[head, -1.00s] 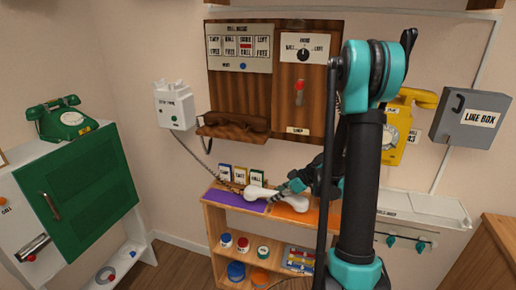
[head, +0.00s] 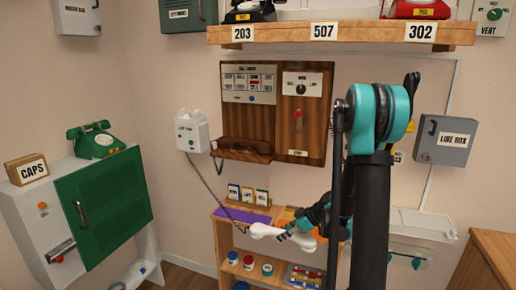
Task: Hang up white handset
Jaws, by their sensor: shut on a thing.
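The white handset (head: 262,231) is in my gripper (head: 292,231), in front of the top of the low wooden shelf. It lies roughly level, one end pointing left. My gripper is shut on it near its right part, and the fingers partly hide it. A dark cord runs from the handset up and left to the white wall phone (head: 191,131). This phone is mounted on the wall, above and left of the handset. No handset shows on it.
The wooden shelf (head: 222,251) holds several jars and small labelled cards (head: 248,194). A wooden wall panel with a brown handset (head: 245,146) hangs right of the white phone. A green phone (head: 95,140) stands on a cabinet at left. An upper shelf (head: 270,36) carries more phones.

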